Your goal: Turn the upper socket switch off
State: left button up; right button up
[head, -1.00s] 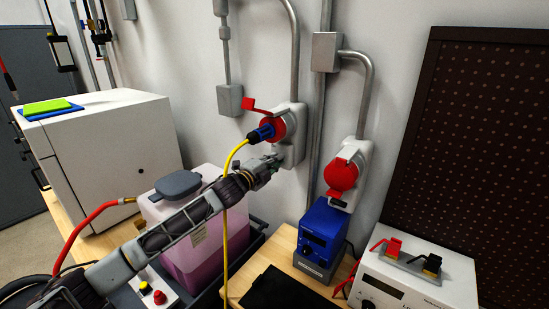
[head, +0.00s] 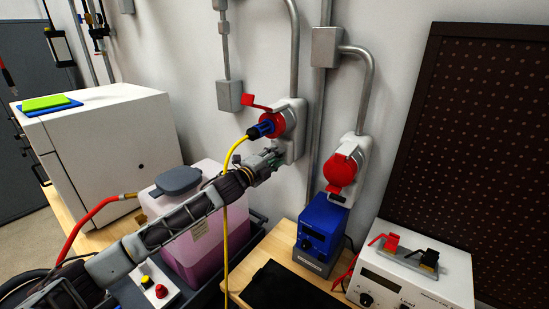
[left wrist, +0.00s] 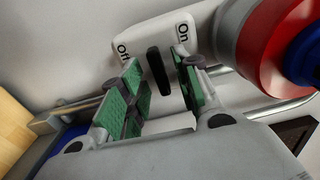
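The upper socket (head: 296,121) is a grey wall box with a red round face and a raised red lid. A blue plug (head: 262,128) with a yellow cable sits in it. In the left wrist view its switch is a black bar (left wrist: 158,70) on a pale plate, between the labels "Off" and "On". I cannot tell which way it is set. My left gripper (head: 276,157) is at the lower part of this socket. Its green-padded fingers (left wrist: 157,85) are open, one on each side of the black switch, with gaps visible. My right gripper is not in view.
A second socket (head: 342,170) with a closed red lid is lower right. Below it stand a blue device (head: 322,229) and a white instrument (head: 415,284). The yellow cable (head: 226,225) hangs across my left arm. A pink-filled container (head: 200,262) is beneath that arm.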

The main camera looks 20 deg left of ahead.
pick_arm(q)
jog(key=shift+s, duration=0.1)
jog(key=shift+s+a, duration=0.1)
jog(key=v, duration=1.1)
jog(key=shift+s, duration=0.25)
dwell(0.8)
jog(key=shift+a, duration=0.1)
jog(key=shift+f, duration=0.1)
dwell(0.4)
